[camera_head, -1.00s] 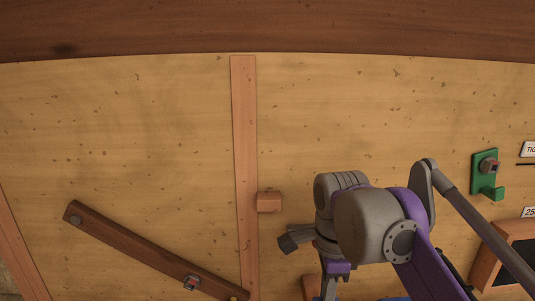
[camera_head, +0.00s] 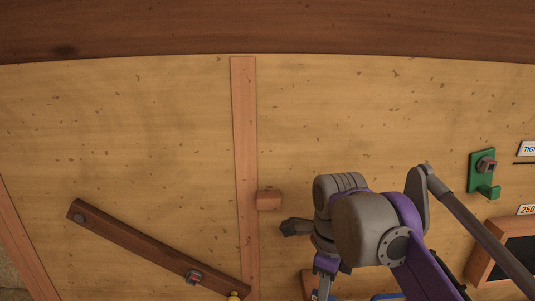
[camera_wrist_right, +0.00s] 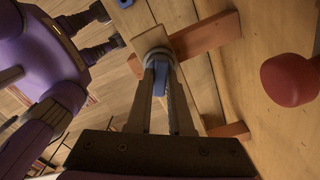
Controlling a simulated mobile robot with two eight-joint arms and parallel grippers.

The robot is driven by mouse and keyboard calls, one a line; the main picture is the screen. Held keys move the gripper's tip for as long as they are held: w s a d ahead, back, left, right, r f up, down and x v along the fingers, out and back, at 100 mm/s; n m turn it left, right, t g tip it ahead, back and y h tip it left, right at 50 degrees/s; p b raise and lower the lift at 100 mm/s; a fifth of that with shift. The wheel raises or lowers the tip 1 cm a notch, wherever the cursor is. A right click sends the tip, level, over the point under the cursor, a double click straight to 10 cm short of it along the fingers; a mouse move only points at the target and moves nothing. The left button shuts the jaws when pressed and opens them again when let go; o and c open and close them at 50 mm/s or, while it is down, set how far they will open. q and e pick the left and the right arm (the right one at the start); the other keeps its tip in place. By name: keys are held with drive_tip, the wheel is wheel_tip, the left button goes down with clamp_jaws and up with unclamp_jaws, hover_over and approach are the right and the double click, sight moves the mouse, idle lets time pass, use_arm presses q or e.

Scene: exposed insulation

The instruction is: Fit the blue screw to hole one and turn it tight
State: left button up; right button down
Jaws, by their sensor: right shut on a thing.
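In the right wrist view, my right gripper (camera_wrist_right: 161,72) is shut on a narrow blue thing (camera_wrist_right: 160,82), which I take to be the blue screw. I cannot tell whether the screw is in a hole. In the head view my right wrist and arm fill the lower right middle, and the fingertips do not show clearly. Hole one cannot be made out. My left gripper is not in view.
A dark slanted plank (camera_head: 145,245) with bolts is at lower left in the head view. A small wood block (camera_head: 269,200) sits beside the upright batten (camera_head: 244,150). A green bracket (camera_head: 482,173) is at right. A red knob (camera_wrist_right: 290,80) is right in the wrist view.

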drive_tip(key=shift+s+a+f, duration=0.1)
drive_tip(key=shift+f, duration=0.2)
idle(0.5)
